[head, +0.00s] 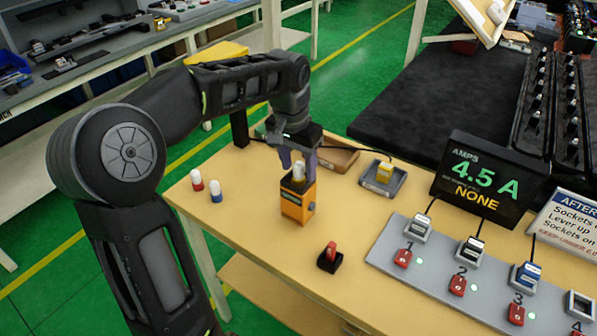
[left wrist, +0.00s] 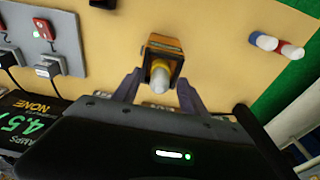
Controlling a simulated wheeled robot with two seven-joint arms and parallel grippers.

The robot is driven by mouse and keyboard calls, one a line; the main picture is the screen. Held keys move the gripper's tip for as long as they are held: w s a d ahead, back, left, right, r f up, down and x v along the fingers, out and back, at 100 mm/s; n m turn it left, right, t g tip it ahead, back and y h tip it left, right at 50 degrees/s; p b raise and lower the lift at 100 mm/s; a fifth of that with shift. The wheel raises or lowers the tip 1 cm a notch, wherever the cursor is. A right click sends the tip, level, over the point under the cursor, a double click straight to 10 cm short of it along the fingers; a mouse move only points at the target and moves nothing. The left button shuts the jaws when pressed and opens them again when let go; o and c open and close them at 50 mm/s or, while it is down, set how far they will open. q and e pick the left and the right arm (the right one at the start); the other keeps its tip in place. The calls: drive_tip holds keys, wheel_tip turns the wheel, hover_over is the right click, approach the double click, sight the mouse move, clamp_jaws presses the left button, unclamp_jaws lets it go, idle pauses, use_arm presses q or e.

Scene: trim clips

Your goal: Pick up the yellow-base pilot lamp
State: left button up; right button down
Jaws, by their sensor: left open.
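The yellow-base pilot lamp (head: 298,172), with a whitish dome, stands upright in the top of an orange box (head: 297,205) on the wooden table. The lamp shows in the left wrist view (left wrist: 160,76) with the orange box (left wrist: 163,45) around its base. My left gripper (head: 298,160) reaches down from above, just over the box. Its fingers are open, one on each side of the lamp, and it holds nothing. In the left wrist view the gripper (left wrist: 159,82) has the lamp between its fingertips. My right gripper is not in view.
A red-base lamp (head: 197,180) and a blue-base lamp (head: 216,191) stand left of the box. A black holder with a red part (head: 330,257) is in front. A grey tray (head: 367,182) holds a yellow plug. A grey socket panel (head: 385,257) and an amps display (head: 487,180) are right.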

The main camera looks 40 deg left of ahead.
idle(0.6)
use_arm(q)
clamp_jaws()
idle(0.3)
